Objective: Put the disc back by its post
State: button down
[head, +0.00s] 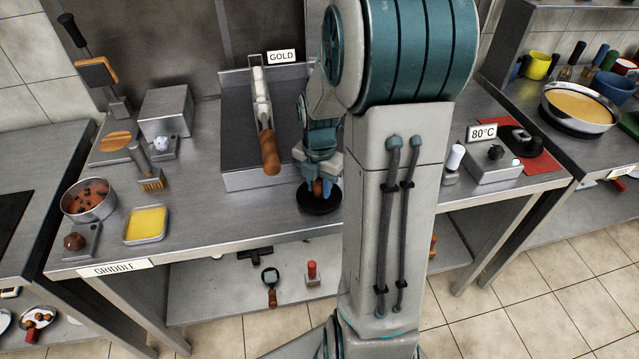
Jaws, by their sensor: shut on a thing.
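A dark round disc (321,204) with an orange-brown knob (319,187) is at the front of the steel counter, below my wrist. My gripper (320,180) points down and is shut on the knob; the fingers partly hide it. I cannot tell whether the disc touches the counter or hangs just above it. A short white-topped post (454,158) stands to the right, past my arm. Another black disc (521,141) lies on a red mat (541,161) at the far right. Which post belongs to the held disc is not clear; my arm hides part of the counter.
A griddle box (245,178) with a wooden-handled scraper (268,140) stands left of my gripper. The "80°C" sign (482,132) and a steel control box (492,171) are at right. A butter tray (146,225) and a bowl (91,203) sit at left. The front middle-left counter is clear.

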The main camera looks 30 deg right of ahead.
jog(key=shift+f+b, duration=0.35)
jog(key=shift+f, duration=0.2)
jog(key=c, duration=1.1)
grip_release()
jog(key=shift+o, duration=0.2)
notch_tip(320, 180, up, 14)
jog(key=shift+p, duration=0.35)
jog(key=shift+f, duration=0.1)
